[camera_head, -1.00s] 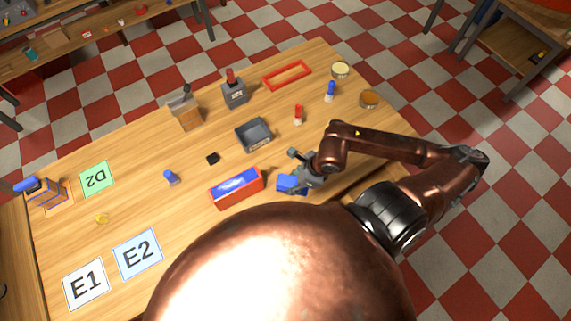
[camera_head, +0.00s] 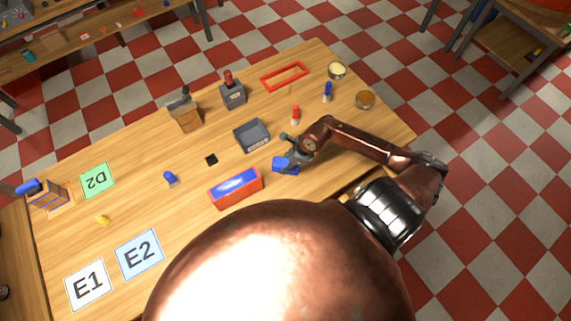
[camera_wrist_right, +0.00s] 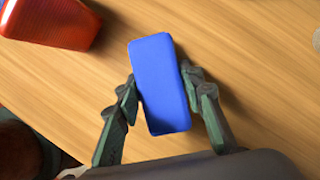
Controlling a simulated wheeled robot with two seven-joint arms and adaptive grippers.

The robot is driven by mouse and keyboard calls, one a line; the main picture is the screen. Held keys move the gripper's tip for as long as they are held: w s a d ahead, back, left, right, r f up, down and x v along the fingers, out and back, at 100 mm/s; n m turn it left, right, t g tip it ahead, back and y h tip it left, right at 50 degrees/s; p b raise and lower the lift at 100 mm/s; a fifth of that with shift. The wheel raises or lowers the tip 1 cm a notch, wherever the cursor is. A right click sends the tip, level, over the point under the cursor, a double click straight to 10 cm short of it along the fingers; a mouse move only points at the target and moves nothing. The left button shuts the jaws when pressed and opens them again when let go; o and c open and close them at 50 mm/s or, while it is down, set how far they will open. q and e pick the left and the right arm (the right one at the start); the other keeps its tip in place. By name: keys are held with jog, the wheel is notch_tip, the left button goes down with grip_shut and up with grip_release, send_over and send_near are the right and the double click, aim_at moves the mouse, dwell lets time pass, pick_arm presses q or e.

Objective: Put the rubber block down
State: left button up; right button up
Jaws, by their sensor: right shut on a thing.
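The rubber block is a blue rectangular block (camera_wrist_right: 161,85) between the two fingers of my right gripper (camera_wrist_right: 160,88) in the right wrist view. The fingers are shut on its long sides, and its far end sticks out past the fingertips. In the head view the blue block (camera_head: 284,165) shows at the tip of my right gripper (camera_head: 289,155), over the wooden table (camera_head: 140,205). I cannot tell whether the block touches the table. My left gripper is not in view.
A red box with a blue top (camera_head: 235,188) is close on the left of the block. A grey tray (camera_head: 251,137) is just behind it. A red piece (camera_head: 295,115) stands further back. Some bare tabletop lies between the box and tray.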

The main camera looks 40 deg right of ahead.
jog(key=shift+f, duration=0.5)
jog(key=shift+f, duration=0.1)
jog(key=o, duration=1)
jog(key=v, duration=1.2)
